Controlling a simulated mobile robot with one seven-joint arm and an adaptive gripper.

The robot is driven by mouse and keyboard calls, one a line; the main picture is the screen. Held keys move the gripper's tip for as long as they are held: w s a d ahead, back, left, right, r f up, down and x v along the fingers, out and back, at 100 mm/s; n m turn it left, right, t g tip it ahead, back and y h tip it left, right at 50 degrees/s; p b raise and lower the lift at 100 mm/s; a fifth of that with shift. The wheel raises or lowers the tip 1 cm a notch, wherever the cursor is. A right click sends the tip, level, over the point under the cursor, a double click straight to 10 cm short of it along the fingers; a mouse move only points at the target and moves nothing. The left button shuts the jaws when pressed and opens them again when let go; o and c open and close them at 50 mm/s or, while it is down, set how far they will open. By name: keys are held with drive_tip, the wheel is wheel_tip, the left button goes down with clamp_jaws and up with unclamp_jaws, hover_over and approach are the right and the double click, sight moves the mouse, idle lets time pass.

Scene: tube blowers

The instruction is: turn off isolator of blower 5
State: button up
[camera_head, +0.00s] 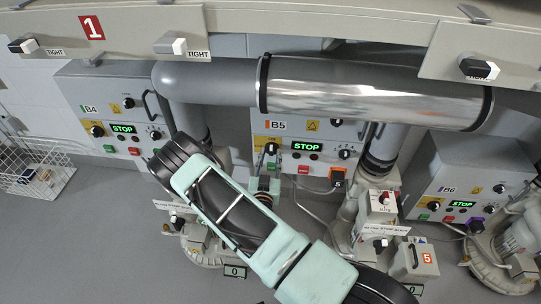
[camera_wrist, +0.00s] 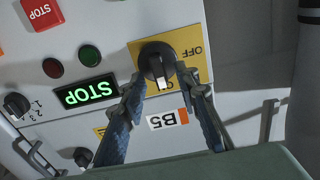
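The blower 5 cabinet (camera_head: 330,128) carries a B5 label (camera_wrist: 167,119), which appears upside down in the wrist view. Its isolator is a black rotary knob (camera_wrist: 155,62) on a yellow plate (camera_wrist: 192,42). The knob's white mark points down in the wrist view, at a partly hidden label; the word OFF is on the plate's right side. My gripper (camera_wrist: 158,80) is open, its two fingertips apart on either side of the knob's lower end. Contact with the knob cannot be told. In the head view my gripper (camera_head: 269,160) is at the isolator.
A lit green STOP display (camera_wrist: 86,92) and a red STOP button (camera_wrist: 42,13) are on the same panel. Cabinets B4 (camera_head: 85,95) and B6 (camera_head: 485,165) stand left and right. A large pipe (camera_head: 375,90) runs above; vertical pipes flank the B5 panel.

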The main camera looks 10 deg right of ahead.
drive_tip(key=shift+w+d, duration=0.15)
drive_tip(key=shift+w, duration=0.25)
drive_tip(key=shift+c, duration=0.4)
clamp_jaws()
